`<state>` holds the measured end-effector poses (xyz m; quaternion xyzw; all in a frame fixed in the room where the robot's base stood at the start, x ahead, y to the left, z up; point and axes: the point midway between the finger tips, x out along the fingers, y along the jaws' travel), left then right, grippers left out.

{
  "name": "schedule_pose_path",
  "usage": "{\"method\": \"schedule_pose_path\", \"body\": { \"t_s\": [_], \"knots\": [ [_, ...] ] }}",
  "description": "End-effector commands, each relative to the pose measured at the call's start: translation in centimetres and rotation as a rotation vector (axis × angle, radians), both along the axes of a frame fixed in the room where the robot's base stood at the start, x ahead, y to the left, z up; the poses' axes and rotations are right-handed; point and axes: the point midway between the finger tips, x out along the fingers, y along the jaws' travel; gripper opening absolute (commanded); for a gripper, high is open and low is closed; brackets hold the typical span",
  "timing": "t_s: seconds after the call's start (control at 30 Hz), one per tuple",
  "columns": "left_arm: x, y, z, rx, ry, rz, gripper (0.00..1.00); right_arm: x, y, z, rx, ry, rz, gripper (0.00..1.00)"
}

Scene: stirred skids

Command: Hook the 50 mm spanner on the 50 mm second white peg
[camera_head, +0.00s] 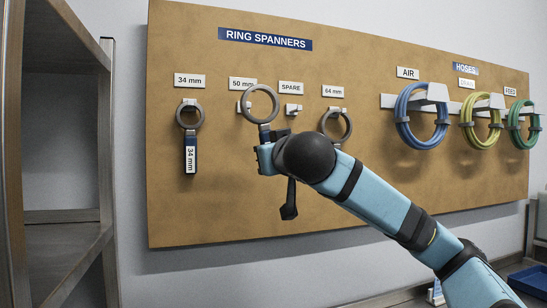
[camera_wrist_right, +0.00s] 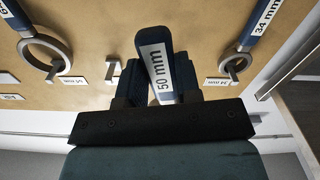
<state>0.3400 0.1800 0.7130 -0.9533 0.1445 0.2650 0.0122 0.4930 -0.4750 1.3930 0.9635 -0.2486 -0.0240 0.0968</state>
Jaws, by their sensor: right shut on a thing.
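The 50 mm spanner is in my right gripper (camera_head: 267,145), which is shut on its handle. Its grey ring (camera_head: 276,103) points up; the dark handle end (camera_head: 289,205) shows below the gripper. In the right wrist view the handle (camera_wrist_right: 158,70) with its "50 mm" label lies between the jaws, and its ring is hidden. The white 50 mm peg (camera_head: 240,106), second from the left, shows at the ring's left edge; the ring overlaps it in the head view. My left gripper is not in view.
A 34 mm spanner (camera_head: 190,155) hangs on the left peg. The spare peg (camera_head: 293,108) is bare. Another ring spanner (camera_head: 346,127) hangs at the 64 mm peg, partly behind my arm. Coiled hoses (camera_head: 405,125) hang at right. A shelf (camera_head: 65,245) stands at left.

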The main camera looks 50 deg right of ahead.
Motion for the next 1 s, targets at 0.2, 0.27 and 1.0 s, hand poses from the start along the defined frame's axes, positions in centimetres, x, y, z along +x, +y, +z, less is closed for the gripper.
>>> {"method": "schedule_pose_path", "body": {
  "t_s": [0.2, 0.27, 1.0],
  "knots": [
    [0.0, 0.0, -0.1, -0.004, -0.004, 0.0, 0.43, 1.4, -0.8, -0.2, 0.0, 0.001, 0.0, 0.04],
    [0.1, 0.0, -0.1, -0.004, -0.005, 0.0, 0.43, 1.8, -0.9, -0.2, 0.001, 0.001, 0.001, 0.04],
    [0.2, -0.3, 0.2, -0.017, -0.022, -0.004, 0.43, 6.4, -3.4, -0.5, 0.002, 0.002, 0.002, 0.04]
  ]
}}
